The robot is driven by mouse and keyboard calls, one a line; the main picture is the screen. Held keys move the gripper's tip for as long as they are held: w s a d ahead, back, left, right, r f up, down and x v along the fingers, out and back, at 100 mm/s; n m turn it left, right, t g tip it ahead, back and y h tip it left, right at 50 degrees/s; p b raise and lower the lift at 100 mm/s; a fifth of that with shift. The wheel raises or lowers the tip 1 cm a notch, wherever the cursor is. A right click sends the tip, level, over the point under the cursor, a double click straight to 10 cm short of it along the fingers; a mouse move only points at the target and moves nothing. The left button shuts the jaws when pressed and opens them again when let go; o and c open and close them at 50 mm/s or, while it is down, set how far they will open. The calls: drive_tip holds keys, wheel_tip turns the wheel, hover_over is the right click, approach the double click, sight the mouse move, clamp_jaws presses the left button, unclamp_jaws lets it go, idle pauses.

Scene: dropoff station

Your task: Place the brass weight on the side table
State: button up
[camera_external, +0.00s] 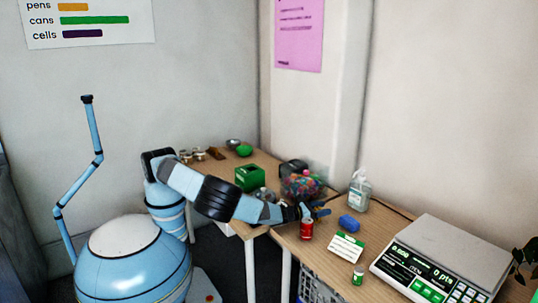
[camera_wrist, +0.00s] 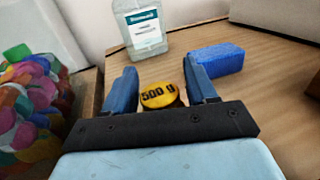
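The brass weight (camera_wrist: 160,95), a yellow round piece marked 500 g, sits between the two blue fingers of my gripper (camera_wrist: 160,85) in the wrist view. In the external view my gripper (camera_external: 318,211) is low over the right-hand wooden table (camera_external: 307,247), above and beside a red can. The weight is not clearly visible there. I cannot tell whether it touches the tabletop. Another wooden table (camera_external: 266,168) adjoins on the left.
A red can (camera_external: 306,229), blue sponge (camera_external: 349,224), sanitizer bottle (camera_external: 359,190), white-green card (camera_external: 345,247), small green jar (camera_external: 357,275) and scale (camera_external: 440,262) crowd the right table. A bowl of colourful pieces (camera_external: 303,185) and green box (camera_external: 249,177) stand left.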

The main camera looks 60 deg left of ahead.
drive_tip(key=shift+o, duration=0.6)
drive_tip(key=shift+s, duration=0.25)
drive_tip(key=v, duration=1.2)
drive_tip(key=shift+s+a+r, duration=0.15)
drive_tip(key=shift+a+r, duration=0.05)
drive_tip(key=shift+o, duration=0.9)
drive_tip(key=shift+s+a, duration=0.2)
drive_tip(key=shift+s, duration=0.25)
drive_tip(key=shift+r, duration=0.1)
